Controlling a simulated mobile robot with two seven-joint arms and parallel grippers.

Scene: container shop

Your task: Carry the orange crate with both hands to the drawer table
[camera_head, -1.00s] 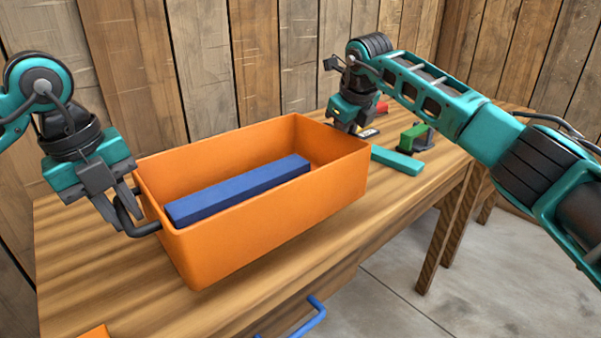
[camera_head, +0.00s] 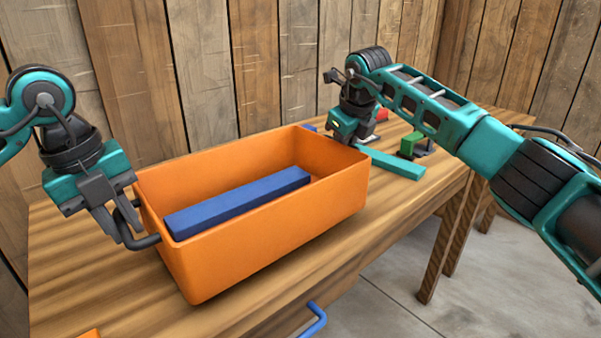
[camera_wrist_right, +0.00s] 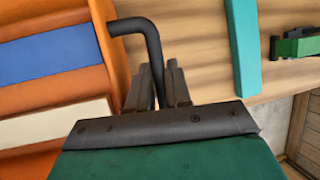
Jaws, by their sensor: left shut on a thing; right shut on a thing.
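The orange crate (camera_head: 265,245) is upright at or just above the wooden table top (camera_head: 75,270); I cannot tell whether its base touches. A long blue block (camera_head: 240,203) lies inside it. A cream strip (camera_wrist_right: 55,125) shows in the right wrist view inside the crate. My left gripper (camera_head: 130,228) is shut on the dark handle at the crate's left end. My right gripper (camera_wrist_right: 165,88) is shut on the dark handle (camera_wrist_right: 140,25) at the other end; in the head view the crate hides its fingertips. A blue drawer handle (camera_head: 315,320) shows below the table's front edge.
A teal bar (camera_head: 395,163) lies on the table right of the crate, with a green item (camera_head: 411,144) beyond it. A red item (camera_head: 381,115) is near my right wrist. A plank wall stands behind. An orange piece (camera_head: 90,334) shows at the bottom left.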

